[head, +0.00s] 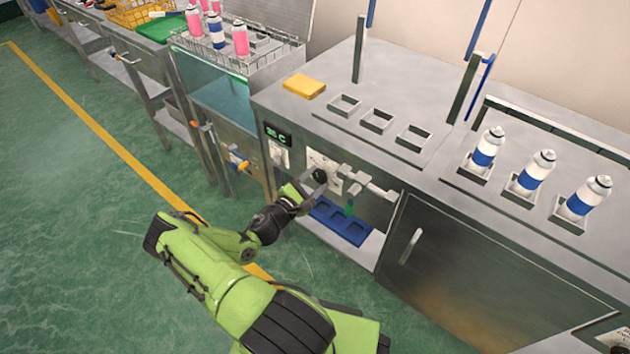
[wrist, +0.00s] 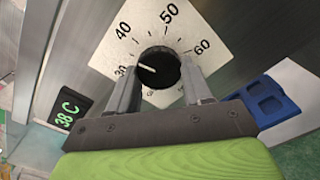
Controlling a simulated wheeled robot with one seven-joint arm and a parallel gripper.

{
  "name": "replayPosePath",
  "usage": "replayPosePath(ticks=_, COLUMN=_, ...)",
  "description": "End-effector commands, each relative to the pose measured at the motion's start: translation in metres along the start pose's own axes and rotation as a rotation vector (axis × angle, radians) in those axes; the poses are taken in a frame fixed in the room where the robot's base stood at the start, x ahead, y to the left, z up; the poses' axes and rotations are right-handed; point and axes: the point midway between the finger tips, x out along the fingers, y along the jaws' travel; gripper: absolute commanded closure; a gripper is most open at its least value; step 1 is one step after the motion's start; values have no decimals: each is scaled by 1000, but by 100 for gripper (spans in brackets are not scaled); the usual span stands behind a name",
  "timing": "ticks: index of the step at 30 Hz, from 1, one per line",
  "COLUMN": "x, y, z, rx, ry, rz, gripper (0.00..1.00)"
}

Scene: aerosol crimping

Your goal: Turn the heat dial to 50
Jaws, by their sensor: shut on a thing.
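The heat dial (wrist: 158,68) is a black round knob on a white scale plate (wrist: 192,28) in the wrist view. Its white pointer line aims left, between the 30 and 40 marks. The marks 40, 50 and 60 run over the top of the plate. A display (wrist: 68,107) left of it reads 38 C in green. My gripper (wrist: 158,82) is shut on the dial, one finger on each side. In the head view the dial (head: 320,175) is on the bench's front panel, with my gripper (head: 312,184) at it.
A valve with pipe fittings (head: 368,183) and a green handle sticks out just right of the dial. A blue tray (head: 340,222) lies below. A cabinet door with a handle (head: 411,246) is further right. Several white-and-blue cans (head: 487,152) stand on the bench top. Green floor is open at left.

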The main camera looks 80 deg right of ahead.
Motion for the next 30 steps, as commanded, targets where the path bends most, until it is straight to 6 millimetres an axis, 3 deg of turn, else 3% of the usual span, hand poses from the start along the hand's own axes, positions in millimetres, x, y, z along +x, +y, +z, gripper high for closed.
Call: replayPosePath(ticks=30, x=0, y=3, z=1, rx=955, ry=2, rz=-2, gripper=81)
